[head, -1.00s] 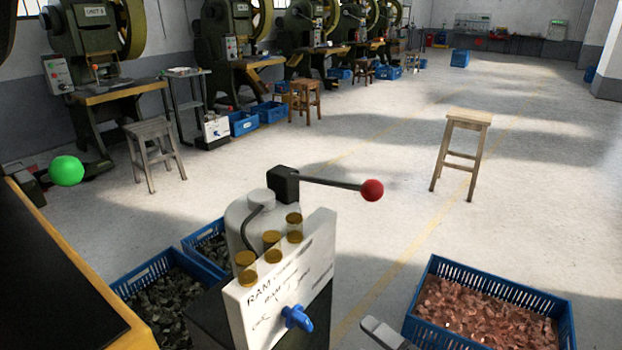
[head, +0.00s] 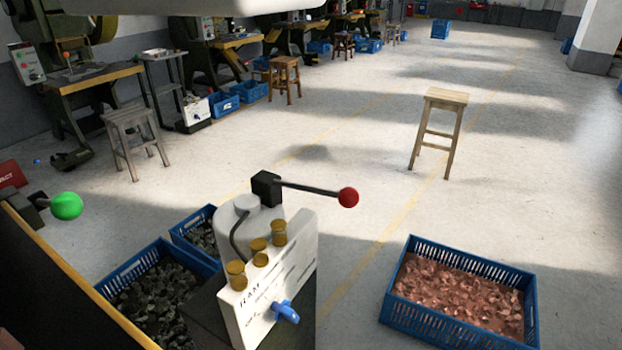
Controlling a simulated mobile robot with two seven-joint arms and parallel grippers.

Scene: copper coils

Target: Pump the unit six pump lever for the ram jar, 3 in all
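The ram jar unit (head: 262,290) is a white panel lettered RAM, with a pale rounded jar (head: 250,222) behind it. The pump lever (head: 308,188) is a dark rod from a black block (head: 266,188) on top. It points right, nearly level, and ends in a red ball knob (head: 348,197). Three amber sight glasses (head: 258,250) stand along the panel's top, and a blue tap handle (head: 285,312) is on its face. Nothing touches the lever. Neither gripper shows; a pale, blurred-edged shape (head: 200,6) crosses the top edge, perhaps part of my arm.
A blue crate of copper pieces (head: 462,292) lies right of the unit. Blue crates of dark scrap (head: 155,300) lie left. A green ball knob (head: 66,206) and a yellow-edged bench (head: 95,298) are at left. A wooden stool (head: 440,130) stands beyond on open floor.

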